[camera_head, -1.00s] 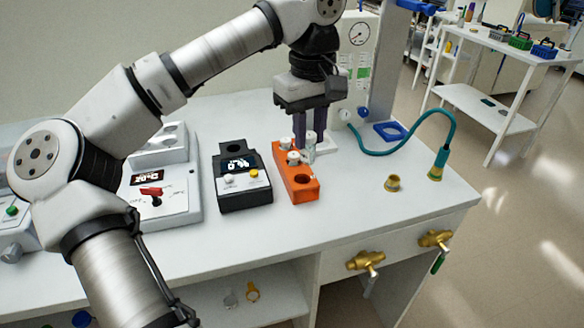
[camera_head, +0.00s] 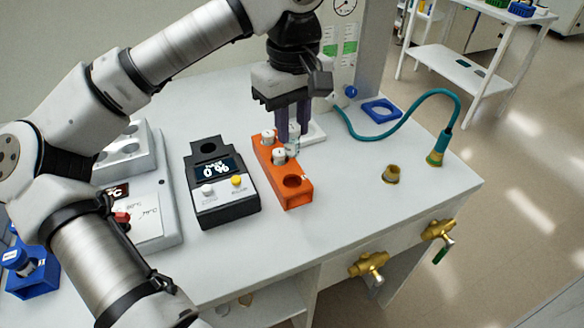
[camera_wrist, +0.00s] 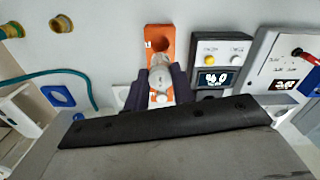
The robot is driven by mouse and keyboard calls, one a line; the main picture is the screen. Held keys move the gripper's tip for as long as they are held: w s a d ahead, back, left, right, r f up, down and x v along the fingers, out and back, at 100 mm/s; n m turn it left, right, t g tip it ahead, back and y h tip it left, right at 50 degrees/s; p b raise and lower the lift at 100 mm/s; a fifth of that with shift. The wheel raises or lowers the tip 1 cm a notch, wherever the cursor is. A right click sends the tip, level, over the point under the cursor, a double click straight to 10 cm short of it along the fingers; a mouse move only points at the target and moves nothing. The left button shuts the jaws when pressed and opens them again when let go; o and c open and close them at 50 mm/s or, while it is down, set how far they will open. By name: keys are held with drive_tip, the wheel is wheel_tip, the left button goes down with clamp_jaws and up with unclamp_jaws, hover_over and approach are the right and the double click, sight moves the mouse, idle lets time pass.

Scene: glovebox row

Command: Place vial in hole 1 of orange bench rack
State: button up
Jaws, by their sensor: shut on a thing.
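The orange bench rack (camera_head: 284,192) stands on the bench. Two white-capped vials sit in it, one at the far end (camera_head: 268,136) and one in the middle (camera_head: 279,156). An empty dark hole (camera_head: 292,181) shows at its near end. My gripper (camera_head: 292,124) points down and is shut on a clear vial (camera_head: 293,146), upright at the rack's right side in the head view. In the wrist view, the held vial (camera_wrist: 160,72) appears between my fingers (camera_wrist: 160,80), over the rack (camera_wrist: 159,32), and hides part of it. I cannot tell its exact height.
A black device (camera_head: 226,205) reading 0 % stands close left of the rack. A white instrument (camera_head: 150,220) is further left. A teal hose (camera_head: 415,98) and brass fitting (camera_head: 391,174) are to the right. The bench in front of the rack is clear.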

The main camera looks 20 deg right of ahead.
sight(293, 174)
wheel_tip(293, 174, down, 11)
drive_tip(key=shift+r+p, duration=0.1)
drive_tip(key=shift+p, duration=0.45)
drive_tip(key=shift+f+b, duration=0.35)
drive_tip(key=shift+b, duration=0.15)
drive_tip(key=shift+f, duration=0.15)
